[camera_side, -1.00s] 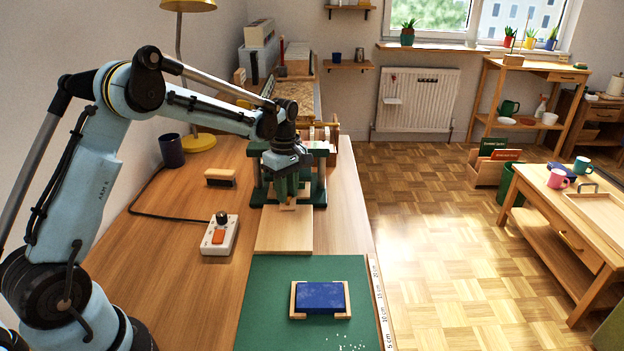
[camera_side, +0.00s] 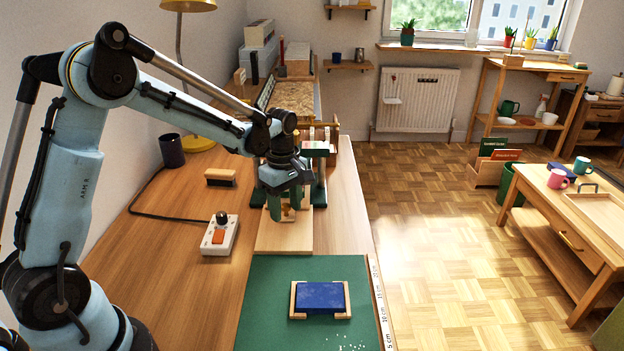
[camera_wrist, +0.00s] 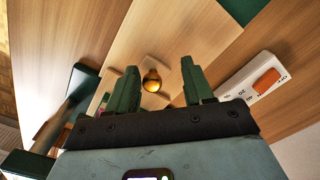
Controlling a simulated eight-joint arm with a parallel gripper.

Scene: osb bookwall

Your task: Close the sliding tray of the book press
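The book press (camera_side: 320,185) is a green frame at the far end of the bench in the side view. Its pale wooden sliding tray (camera_side: 285,242) extends out of it towards the green mat. A brass knob (camera_wrist: 151,80) stands on the tray in the wrist view. My gripper (camera_side: 289,211) is low over the tray, in front of the press. In the wrist view my gripper (camera_wrist: 158,66) has its two green fingers apart, with the knob showing in the gap between them. I cannot tell whether either finger touches the knob. The arm hides part of the press.
A white switch box (camera_side: 220,236) with an orange button and a cable lies left of the tray. A brush (camera_side: 220,178) lies behind it. A blue book (camera_side: 320,296) in a wooden holder sits on the green mat (camera_side: 265,300). The bench between box and mat is clear.

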